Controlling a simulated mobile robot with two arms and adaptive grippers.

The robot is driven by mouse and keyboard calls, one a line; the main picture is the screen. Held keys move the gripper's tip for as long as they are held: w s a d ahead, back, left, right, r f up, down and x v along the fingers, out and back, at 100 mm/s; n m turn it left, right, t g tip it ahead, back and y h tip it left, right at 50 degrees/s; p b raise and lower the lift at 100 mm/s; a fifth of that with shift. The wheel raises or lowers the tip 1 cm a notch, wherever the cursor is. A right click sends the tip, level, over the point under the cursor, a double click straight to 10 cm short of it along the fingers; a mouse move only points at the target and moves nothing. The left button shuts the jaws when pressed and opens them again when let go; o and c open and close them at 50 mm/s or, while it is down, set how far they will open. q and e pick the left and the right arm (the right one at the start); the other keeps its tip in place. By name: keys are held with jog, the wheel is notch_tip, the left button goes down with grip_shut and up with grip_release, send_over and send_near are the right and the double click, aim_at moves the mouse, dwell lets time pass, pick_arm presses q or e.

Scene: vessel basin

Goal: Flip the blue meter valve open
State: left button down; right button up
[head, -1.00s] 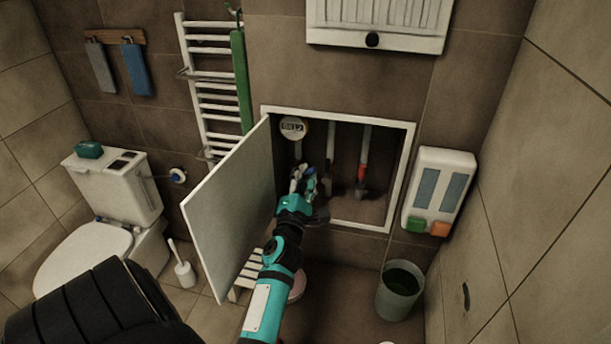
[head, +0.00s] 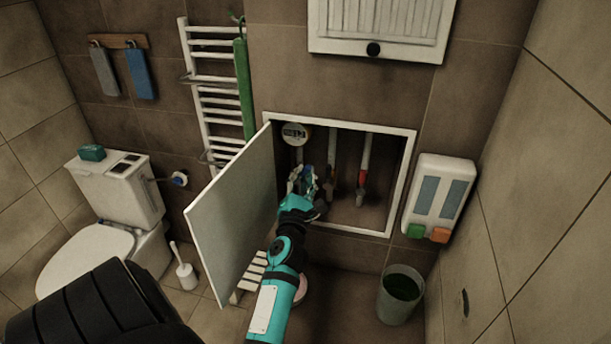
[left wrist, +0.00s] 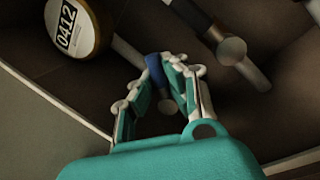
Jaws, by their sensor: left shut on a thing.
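The blue meter valve handle (left wrist: 155,68) shows in the left wrist view between the fingertips of my left gripper (left wrist: 160,80). The gripper is shut on the handle. In the head view my left gripper (head: 303,180) reaches into the open wall recess (head: 345,229), below the round meter (head: 294,134) at its left. The fingers hide most of the valve there. The meter also shows in the left wrist view (left wrist: 70,26), reading 0412. My right gripper is not in view.
The white cabinet door (head: 232,210) stands open left of my arm. Two more pipes with valves, one with a red part (head: 363,172), stand right of the gripper. A bucket (head: 401,292) is on the floor at the right, below a dispenser (head: 440,197).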

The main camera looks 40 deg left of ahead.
pick_arm(q)
jog(key=n, duration=0.1)
jog(key=n+p, duration=0.1)
jog(key=n, duration=0.1)
jog(key=a+n+g+p, duration=0.1)
jog(key=n, duration=0.1)
jog(key=shift+s, duration=0.4)
jog(key=shift+s+a+f+n+g+p, duration=0.15)
jog(key=shift+n+g+p, duration=0.1)
jog(key=shift+n+p, duration=0.4)
jog(key=shift+a+f+n+g+p, duration=0.15)
jog(key=shift+n+g+p, duration=0.15)
jog(key=shift+n, duration=0.55)
jog(key=c, duration=1.4)
grip_release()
jog(key=shift+s+d+r, duration=0.1)
jog(key=shift+s, duration=0.05)
jog(key=shift+o, duration=0.2)
jog(key=shift+r, duration=0.1)
jog(key=shift+w+r, duration=0.1)
jog(key=shift+w, duration=0.1)
